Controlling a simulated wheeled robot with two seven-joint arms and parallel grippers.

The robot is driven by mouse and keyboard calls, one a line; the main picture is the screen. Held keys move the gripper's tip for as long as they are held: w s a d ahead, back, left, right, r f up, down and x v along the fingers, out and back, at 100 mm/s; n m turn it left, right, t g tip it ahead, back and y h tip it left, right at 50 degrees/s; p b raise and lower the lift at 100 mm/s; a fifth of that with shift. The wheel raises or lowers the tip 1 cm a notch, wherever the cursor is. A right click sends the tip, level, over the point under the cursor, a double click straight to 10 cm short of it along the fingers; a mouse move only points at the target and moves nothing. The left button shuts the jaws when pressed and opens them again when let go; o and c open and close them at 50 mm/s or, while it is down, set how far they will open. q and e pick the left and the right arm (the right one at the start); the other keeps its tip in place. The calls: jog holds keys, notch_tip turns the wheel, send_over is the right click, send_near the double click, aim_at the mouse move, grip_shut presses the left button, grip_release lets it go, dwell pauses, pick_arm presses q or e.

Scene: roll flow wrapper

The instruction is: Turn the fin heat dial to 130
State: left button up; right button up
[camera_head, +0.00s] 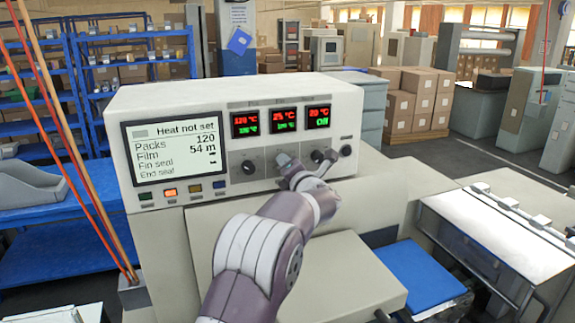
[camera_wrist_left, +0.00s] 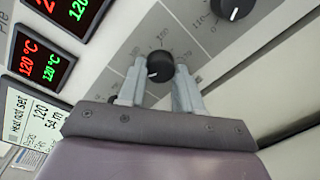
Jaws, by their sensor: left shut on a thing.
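The control panel (camera_head: 215,160) carries a row of black dials under three lit displays. My left gripper (camera_head: 288,164) is at the second dial from the left and largely hides it in the head view. In the left wrist view the black dial (camera_wrist_left: 160,67) sits between my two grey fingers (camera_wrist_left: 158,85), which are shut on it. Its white pointer mark faces lower left in that view. A printed scale surrounds it, with numbers too small to read surely. The dial's name is not legible. My right gripper is not in view.
A neighbouring dial (camera_wrist_left: 235,8) shows beyond the fingers. The first display (camera_head: 245,122) reads about 120 °C. The status screen (camera_head: 175,146) says "Heat not set", Packs 120, Film 54 m. A blue plate (camera_head: 420,272) and a clear-covered unit (camera_head: 480,235) lie at the right.

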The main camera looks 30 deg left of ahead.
pick_arm(q)
jog(key=shift+m+p, duration=1.85)
jog(key=shift+m, duration=2.05)
jog(key=o, duration=1)
jog(key=shift+d, duration=0.1)
jog(key=shift+o, duration=0.2)
jog(key=shift+w, duration=0.1)
